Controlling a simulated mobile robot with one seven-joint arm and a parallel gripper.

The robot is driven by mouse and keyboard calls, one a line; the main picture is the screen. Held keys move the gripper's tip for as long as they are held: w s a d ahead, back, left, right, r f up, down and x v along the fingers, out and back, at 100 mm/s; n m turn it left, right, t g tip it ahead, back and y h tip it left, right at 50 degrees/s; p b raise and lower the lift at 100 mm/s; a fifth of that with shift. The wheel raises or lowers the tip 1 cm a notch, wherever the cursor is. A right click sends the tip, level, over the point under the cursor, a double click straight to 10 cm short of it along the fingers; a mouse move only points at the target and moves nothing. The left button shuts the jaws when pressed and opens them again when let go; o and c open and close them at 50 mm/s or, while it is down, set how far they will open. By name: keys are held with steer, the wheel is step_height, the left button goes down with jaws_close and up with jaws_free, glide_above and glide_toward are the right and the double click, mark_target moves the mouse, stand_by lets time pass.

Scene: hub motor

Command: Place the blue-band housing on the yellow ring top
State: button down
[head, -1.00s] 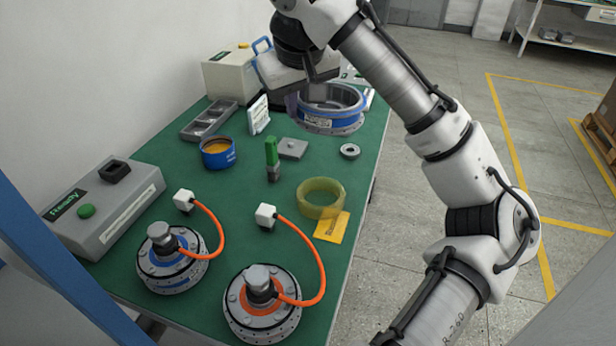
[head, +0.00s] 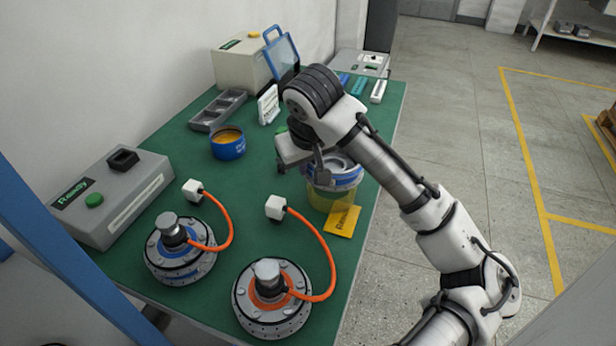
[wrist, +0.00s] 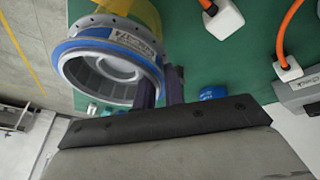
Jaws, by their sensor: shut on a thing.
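The blue-band housing (head: 342,180), a grey metal ring with a blue band, is right above the yellow ring (head: 322,202) in the head view and hides its top. I cannot tell whether the two touch. In the wrist view the housing (wrist: 88,44) shows its open inside, with the yellow ring (wrist: 150,14) close behind it. My gripper (head: 320,178) is shut on the housing wall; its dark fingers (wrist: 163,86) show at the housing's edge in the wrist view.
A yellow card (head: 343,220) lies beside the ring. Two motor hubs (head: 272,300) (head: 180,252) with orange cables stand in front. A blue tin (head: 228,148), a grey tray (head: 217,110) and a grey control box (head: 108,200) stand to the left.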

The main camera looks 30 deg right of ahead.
mark_target(308, 177)
steer(key=shift+f, duration=2)
steer(key=c, duration=1.5)
jaws_free()
steer(key=v, duration=1.2)
